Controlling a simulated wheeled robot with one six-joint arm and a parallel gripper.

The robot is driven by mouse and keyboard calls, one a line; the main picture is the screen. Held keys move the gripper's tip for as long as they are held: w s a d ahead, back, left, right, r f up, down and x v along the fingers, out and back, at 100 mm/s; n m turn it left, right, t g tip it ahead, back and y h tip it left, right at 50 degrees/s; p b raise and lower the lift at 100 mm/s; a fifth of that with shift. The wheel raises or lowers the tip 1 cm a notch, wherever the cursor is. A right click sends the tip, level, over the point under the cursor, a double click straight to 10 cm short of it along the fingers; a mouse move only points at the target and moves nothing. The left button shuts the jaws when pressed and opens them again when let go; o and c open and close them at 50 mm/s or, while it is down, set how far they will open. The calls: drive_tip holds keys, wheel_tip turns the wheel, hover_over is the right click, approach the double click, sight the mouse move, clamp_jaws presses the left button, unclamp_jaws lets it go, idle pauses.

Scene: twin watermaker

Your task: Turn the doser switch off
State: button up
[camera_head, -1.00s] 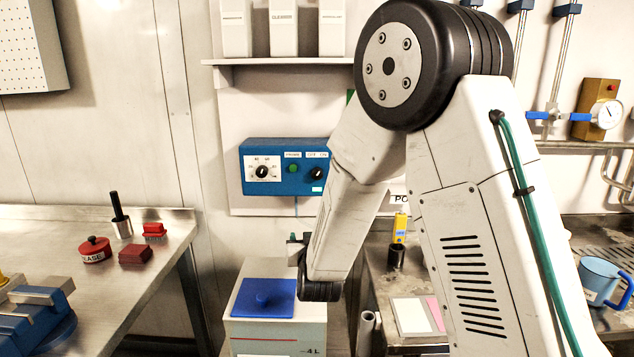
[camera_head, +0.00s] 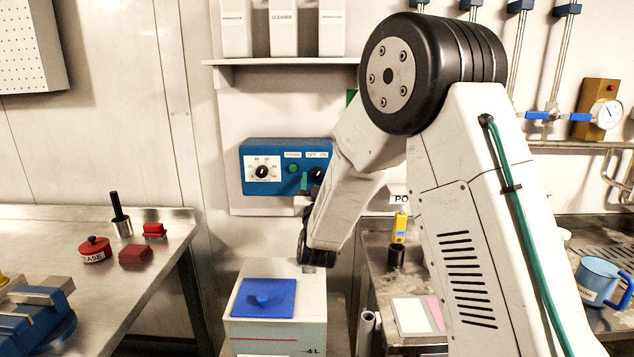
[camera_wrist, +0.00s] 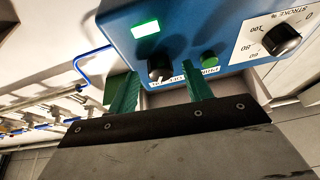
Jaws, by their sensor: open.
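The blue doser box (camera_head: 262,187) is on the wall, with a stroke dial (camera_head: 262,171), a green prime button (camera_head: 293,169) and a black off/on switch (camera_head: 316,174). In the wrist view the switch (camera_wrist: 157,72) appears between my green fingertips, partly hidden at its lower side. I cannot tell whether the fingers touch it. A lit green window (camera_wrist: 146,29) shows on the box beside the switch. My gripper (camera_wrist: 160,69) is open and empty at the box's front; in the head view one green finger (camera_head: 304,182) shows below the button, the rest hidden by my arm.
A white tank with a blue lid (camera_head: 264,298) stands below the box. A shelf (camera_head: 285,62) with white bottles is above it. A steel bench (camera_head: 170,235) is at left, and another surface with a blue jug (camera_head: 600,280) is at right.

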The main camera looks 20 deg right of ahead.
drive_tip(key=shift+w, duration=0.2)
drive_tip(key=c, duration=1)
drive_tip(key=shift+d+n+y, duration=0.1)
drive_tip(key=shift+n+y, duration=0.3)
drive_tip(key=shift+n, duration=0.2)
drive_tip(key=n+y, duration=0.1)
drive_tip(key=n, duration=0.2)
drive_tip(key=n+y, duration=0.2)
drive_tip(key=n, duration=0.2)
drive_tip(key=shift+s+d+r+y, duration=0.15)
drive_tip(key=shift+d+y, duration=0.05)
drive_tip(key=shift+y, duration=0.1)
drive_tip(key=n+y, duration=0.1)
drive_tip(key=n, duration=0.3)
drive_tip(key=n+g+y, duration=0.1)
drive_tip(key=n+y, duration=0.1)
drive_tip(key=n, duration=0.2)
drive_tip(key=shift+d+r, duration=0.15)
